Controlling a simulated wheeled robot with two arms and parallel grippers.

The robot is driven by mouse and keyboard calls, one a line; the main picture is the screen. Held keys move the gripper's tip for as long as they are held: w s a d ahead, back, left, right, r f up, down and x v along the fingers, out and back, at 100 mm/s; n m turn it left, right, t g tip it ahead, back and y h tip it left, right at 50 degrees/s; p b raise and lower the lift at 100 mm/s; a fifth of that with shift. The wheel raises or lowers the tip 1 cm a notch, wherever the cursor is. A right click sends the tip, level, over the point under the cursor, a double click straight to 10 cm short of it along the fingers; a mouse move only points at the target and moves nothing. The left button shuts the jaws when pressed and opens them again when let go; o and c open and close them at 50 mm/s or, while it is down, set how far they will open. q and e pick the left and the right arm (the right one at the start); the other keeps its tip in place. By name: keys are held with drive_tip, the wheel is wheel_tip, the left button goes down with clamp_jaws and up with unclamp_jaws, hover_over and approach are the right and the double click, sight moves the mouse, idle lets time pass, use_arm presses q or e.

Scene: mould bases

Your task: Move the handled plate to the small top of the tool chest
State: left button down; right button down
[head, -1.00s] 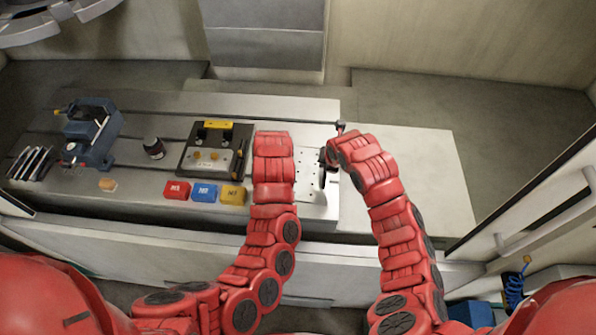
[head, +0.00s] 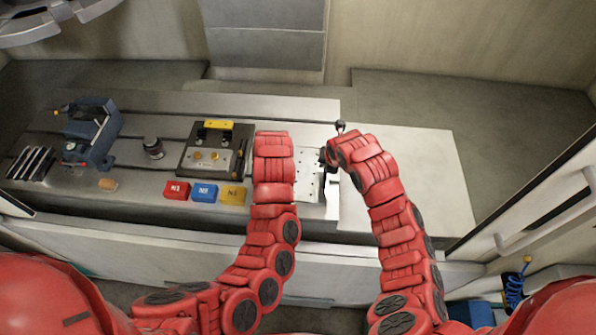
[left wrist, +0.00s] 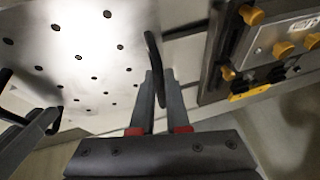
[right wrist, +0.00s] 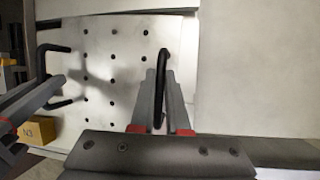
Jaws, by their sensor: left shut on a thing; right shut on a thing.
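The handled plate (head: 308,172) is a pale metal plate with rows of holes and a black handle at each side. It is at the right end of the slotted bench, partly hidden by my left arm in the head view. My left gripper (left wrist: 158,88) is shut on one black handle (left wrist: 151,50); the head view hides this gripper behind its arm. My right gripper (right wrist: 162,88) is shut on the other handle (right wrist: 163,60). A dark gap shows along the plate's right edge; its height above the bench is hard to tell. A pale top (head: 415,180) adjoins the bench on the right, possibly the tool chest's.
A black fixture (head: 190,165) with a yellow handle stands left of my left arm. Red (head: 176,190), blue (head: 204,193) and yellow (head: 232,194) blocks sit before it. A blue vise-like tool (head: 92,135) stands far left. The pale right top is clear.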

use_arm(q)
drive_tip(key=shift+r, duration=0.1)
